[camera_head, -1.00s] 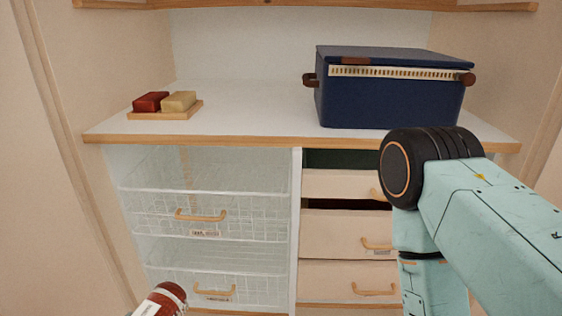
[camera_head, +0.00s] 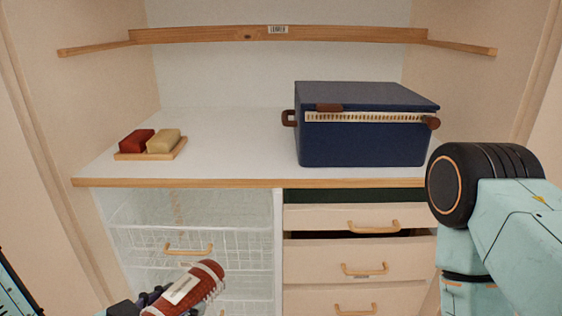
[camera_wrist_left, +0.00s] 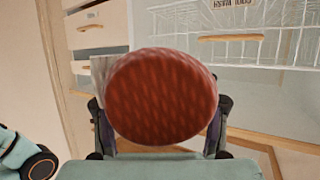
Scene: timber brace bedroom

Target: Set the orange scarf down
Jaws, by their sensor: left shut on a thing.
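The orange scarf (camera_head: 203,284) is a rolled, red-orange bundle with pale stripes and a white label, low in the head view. My left gripper (camera_head: 152,300) is shut on it and holds it in front of the wire baskets. In the left wrist view the round, woven end of the scarf (camera_wrist_left: 162,95) fills the middle, with a dark finger on each side. The scarf's far end and part of the grip are hidden. My right arm comes in at the right, but its gripper is out of view.
A white shelf top (camera_head: 225,155) with a wooden edge has free room in its middle. A wooden tray (camera_head: 135,156) with red and tan blocks sits left. A navy box (camera_head: 360,140) stands right. Below are wire baskets (camera_head: 150,235) and drawers (camera_head: 345,255), the upper one slightly open.

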